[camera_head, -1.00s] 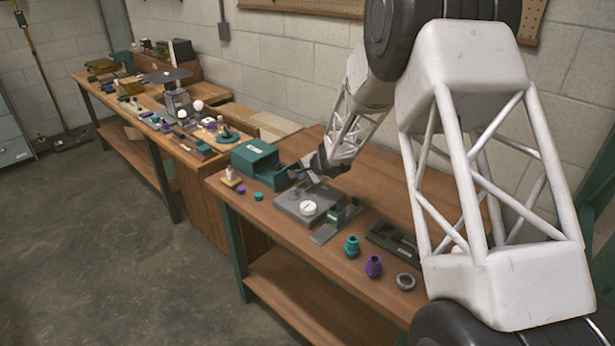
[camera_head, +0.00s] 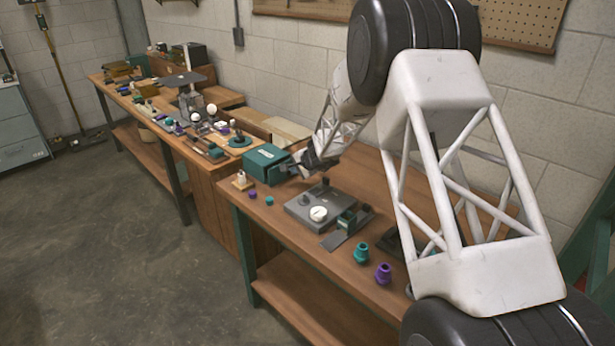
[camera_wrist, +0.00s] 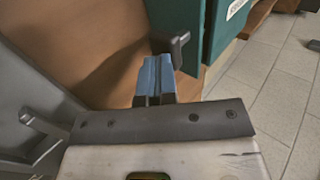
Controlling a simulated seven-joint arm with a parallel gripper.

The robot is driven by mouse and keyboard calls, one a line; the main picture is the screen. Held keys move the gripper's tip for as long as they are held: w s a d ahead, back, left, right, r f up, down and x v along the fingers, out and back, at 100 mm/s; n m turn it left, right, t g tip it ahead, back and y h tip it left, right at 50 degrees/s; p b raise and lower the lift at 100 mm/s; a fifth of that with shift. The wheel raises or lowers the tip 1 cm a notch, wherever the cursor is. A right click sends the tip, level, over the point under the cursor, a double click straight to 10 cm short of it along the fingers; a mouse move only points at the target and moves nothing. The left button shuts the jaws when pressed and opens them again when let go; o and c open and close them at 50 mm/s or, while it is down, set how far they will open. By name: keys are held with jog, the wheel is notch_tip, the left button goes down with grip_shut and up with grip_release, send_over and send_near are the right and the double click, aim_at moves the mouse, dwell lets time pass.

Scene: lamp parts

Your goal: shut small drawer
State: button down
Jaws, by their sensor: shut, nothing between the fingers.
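The small drawer belongs to a teal box (camera_head: 264,160) near the left end of the near workbench. In the wrist view its teal front (camera_wrist: 188,14) carries a dark handle (camera_wrist: 180,44), and the labelled box side (camera_wrist: 226,22) lies just right of it. A dark line shows between front and box; I cannot tell how far the drawer stands out. My gripper (camera_head: 302,162) is at the right of the box, on the drawer side. Its blue fingers (camera_wrist: 154,72) are together and empty, close to the handle; contact is unclear.
A grey plate with a white dial (camera_head: 318,213) lies in front of my gripper. A teal part (camera_head: 361,253) and a purple part (camera_head: 383,273) stand farther right. Small pieces sit near the bench's left edge. A grey metal thing (camera_wrist: 30,120) fills the left wrist view.

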jog(key=shift+w+a, duration=0.9)
jog(key=shift+w+a+r, duration=0.1)
jog(key=shift+w+a, duration=0.1)
jog(key=shift+a, duration=0.1)
jog(key=shift+s, duration=0.1)
jog(key=shift+s+d, duration=0.6)
jog(key=shift+d, duration=0.15)
jog(key=shift+s+d, duration=0.95)
jog(key=shift+d, duration=0.05)
jog(key=v, duration=0.9)
jog(key=shift+s+d+r, duration=0.2)
jog(key=shift+d, duration=0.05)
